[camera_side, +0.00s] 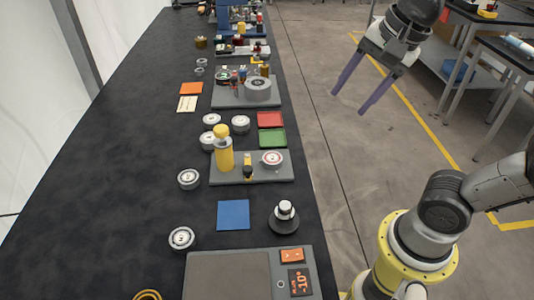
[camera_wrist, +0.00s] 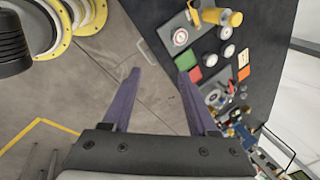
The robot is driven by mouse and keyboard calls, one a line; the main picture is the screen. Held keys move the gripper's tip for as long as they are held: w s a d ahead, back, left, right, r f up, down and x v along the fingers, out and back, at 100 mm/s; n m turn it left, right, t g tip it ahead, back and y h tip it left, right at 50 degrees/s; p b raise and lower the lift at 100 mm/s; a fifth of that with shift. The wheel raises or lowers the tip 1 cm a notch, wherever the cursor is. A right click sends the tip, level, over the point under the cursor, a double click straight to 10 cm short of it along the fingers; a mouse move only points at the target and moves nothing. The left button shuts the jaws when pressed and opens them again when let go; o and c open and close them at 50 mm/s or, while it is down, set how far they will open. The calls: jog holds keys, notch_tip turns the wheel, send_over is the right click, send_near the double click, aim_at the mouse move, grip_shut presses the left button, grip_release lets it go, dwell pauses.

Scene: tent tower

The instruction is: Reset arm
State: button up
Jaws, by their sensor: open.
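My gripper (camera_side: 361,97) is open and empty, raised at the upper right in the side view. Its two purple fingers stand well apart, over the floor beyond the table's right edge. In the wrist view my gripper (camera_wrist: 160,72) also shows open, with grey floor between the fingers and nothing held. The arm is clear of the table and touches no object.
The long dark table (camera_side: 110,150) holds a grey board (camera_side: 225,178) with a yellow bottle (camera_side: 224,150), several round white-topped discs, red (camera_side: 271,119) and green (camera_side: 271,138) trays, a blue square (camera_side: 233,215) and a scale (camera_side: 225,275). Side benches (camera_side: 505,50) stand at the right.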

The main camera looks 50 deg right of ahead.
jog(key=s+d+f+n+t, duration=0.1)
jog(key=s+f+n, duration=0.4)
jog(key=n, duration=1.1)
notch_tip(320, 180, down, 2)
jog(key=shift+s, duration=0.2)
